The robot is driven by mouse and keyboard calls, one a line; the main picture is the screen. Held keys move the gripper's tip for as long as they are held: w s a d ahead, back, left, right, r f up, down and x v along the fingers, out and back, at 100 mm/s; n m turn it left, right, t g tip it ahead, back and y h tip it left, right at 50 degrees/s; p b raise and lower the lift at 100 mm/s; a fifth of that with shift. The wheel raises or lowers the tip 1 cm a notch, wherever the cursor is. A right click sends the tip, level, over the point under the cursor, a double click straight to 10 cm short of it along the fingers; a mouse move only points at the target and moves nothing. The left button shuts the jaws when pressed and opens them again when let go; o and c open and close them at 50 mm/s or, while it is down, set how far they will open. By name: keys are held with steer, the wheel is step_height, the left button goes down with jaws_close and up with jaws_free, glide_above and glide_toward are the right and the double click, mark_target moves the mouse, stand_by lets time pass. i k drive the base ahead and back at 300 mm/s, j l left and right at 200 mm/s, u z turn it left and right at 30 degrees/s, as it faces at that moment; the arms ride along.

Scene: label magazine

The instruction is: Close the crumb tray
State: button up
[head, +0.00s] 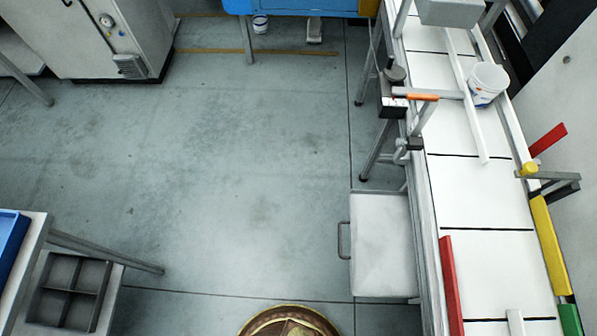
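The crumb tray (383,250) appears to be the flat white drawer-like panel with a grey bar handle (341,240) on its left edge. It sticks out to the left from beneath the conveyor, over the floor, so it stands open. Its right side meets the conveyor's side rail, and any part beneath the conveyor is hidden. The tray's visible top looks bare. My gripper is not in view.
The white conveyor (480,190) runs down the right, carrying a white tub (487,84). A grey divided box (70,290) sits lower left. A round brown-gold object (288,318) is cut off at the bottom edge. The floor left of the tray is clear.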

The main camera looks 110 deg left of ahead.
mark_target(382, 259)
steer(key=u, duration=2.95)
steer(key=k+j, duration=0.25)
steer(key=j, duration=0.05)
